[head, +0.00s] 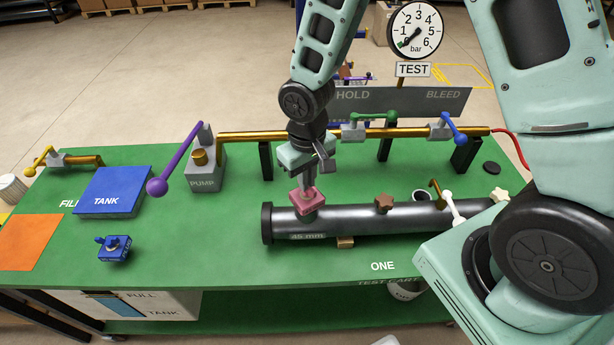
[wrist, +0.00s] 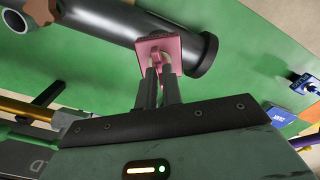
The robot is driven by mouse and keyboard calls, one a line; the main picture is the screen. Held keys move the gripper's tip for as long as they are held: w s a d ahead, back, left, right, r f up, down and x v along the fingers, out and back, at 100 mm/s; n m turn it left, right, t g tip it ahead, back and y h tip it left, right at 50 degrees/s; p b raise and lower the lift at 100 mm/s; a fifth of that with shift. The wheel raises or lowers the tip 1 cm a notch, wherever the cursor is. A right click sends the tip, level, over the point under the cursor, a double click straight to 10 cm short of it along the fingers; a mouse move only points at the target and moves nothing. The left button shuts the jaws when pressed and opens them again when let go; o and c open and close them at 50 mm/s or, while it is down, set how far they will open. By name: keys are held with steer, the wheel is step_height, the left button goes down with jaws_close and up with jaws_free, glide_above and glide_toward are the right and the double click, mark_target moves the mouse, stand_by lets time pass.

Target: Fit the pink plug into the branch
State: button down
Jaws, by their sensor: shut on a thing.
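The pink plug (head: 306,201) is a square-headed piece at the left part of the dark pipe (head: 345,222), which lies on the green table. My gripper (head: 308,188) points down from above and is shut on the plug. In the wrist view the two fingers (wrist: 158,82) pinch the pink plug (wrist: 172,45), which lies over the pipe (wrist: 130,30) near its flanged end. The branch under the plug is hidden, so I cannot tell whether the plug is seated in it.
A brown star knob (head: 384,202), a white-handled valve (head: 452,207) and a cream star knob (head: 499,194) sit farther right along the pipe. A brass line (head: 350,134) with coloured levers runs behind. The gauge (head: 414,30) stands behind.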

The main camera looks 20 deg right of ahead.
steer(key=shift+f+b, duration=0.3)
steer(key=shift+f, duration=0.1)
steer(key=c, duration=1.5)
jaws_free()
steer(key=shift+r, duration=0.1)
step_height(320, 180, up, 5)
steer(key=p, duration=0.4)
step_height(320, 180, up, 17)
steer(key=shift+r+b, duration=0.15)
steer(key=shift+b, duration=1.1)
